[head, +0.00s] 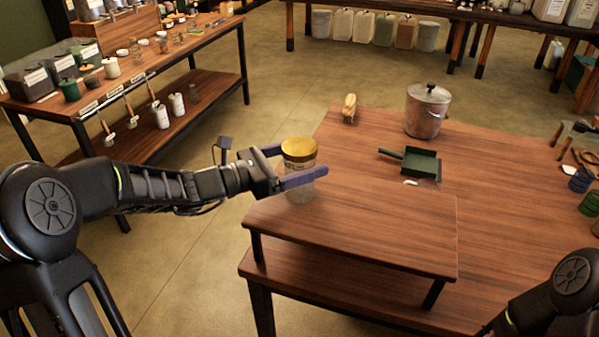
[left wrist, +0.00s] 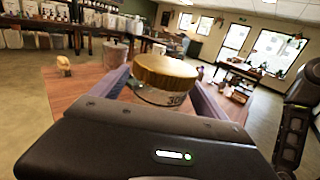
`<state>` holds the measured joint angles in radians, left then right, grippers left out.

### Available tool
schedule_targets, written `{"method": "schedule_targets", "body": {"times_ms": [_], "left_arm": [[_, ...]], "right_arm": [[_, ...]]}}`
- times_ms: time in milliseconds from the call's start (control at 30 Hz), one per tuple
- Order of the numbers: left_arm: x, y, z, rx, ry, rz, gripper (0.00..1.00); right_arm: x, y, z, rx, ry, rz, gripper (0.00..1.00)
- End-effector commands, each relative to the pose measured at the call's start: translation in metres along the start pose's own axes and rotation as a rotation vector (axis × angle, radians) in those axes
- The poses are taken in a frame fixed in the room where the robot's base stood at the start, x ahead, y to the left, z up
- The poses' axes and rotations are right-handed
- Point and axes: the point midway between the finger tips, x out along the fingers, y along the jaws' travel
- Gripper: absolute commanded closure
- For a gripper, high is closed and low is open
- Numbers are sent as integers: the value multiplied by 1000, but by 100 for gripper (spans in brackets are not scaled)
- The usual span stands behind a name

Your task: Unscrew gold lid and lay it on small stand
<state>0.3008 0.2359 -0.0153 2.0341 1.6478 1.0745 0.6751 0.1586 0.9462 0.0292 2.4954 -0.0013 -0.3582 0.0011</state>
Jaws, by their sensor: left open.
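A clear glass jar (head: 299,192) with a gold lid (head: 299,147) is upright at the far left corner of the small wooden stand (head: 370,235). The lid sits on the jar; I cannot tell whether it is loose. In the left wrist view the gold lid (left wrist: 166,72) shows above a pale label with printing (left wrist: 160,97). My left gripper (head: 304,162) is open, with one purple finger on each side of the jar, around and just below lid height. Whether the fingers touch it is unclear. My right gripper is outside both views.
The stand rests on a wooden table (head: 500,215). Behind it are a green dustpan (head: 410,163), a metal bucket with a lid (head: 426,115) and a yellow item (head: 349,108). Jars and tools line the right edge. The stand's top is bare right of the jar.

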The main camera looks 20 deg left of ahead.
Motion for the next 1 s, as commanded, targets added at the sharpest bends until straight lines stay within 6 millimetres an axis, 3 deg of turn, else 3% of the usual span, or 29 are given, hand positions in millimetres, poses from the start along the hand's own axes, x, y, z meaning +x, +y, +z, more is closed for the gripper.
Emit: {"method": "schedule_targets", "body": {"times_ms": [200,767,1000], "left_arm": [[22,0,1,0,0,0,15],[22,0,0,0,0,1,15],[22,0,0,0,0,1,33]], "right_arm": [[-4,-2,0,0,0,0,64],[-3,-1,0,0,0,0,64],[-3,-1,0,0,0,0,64]]}}
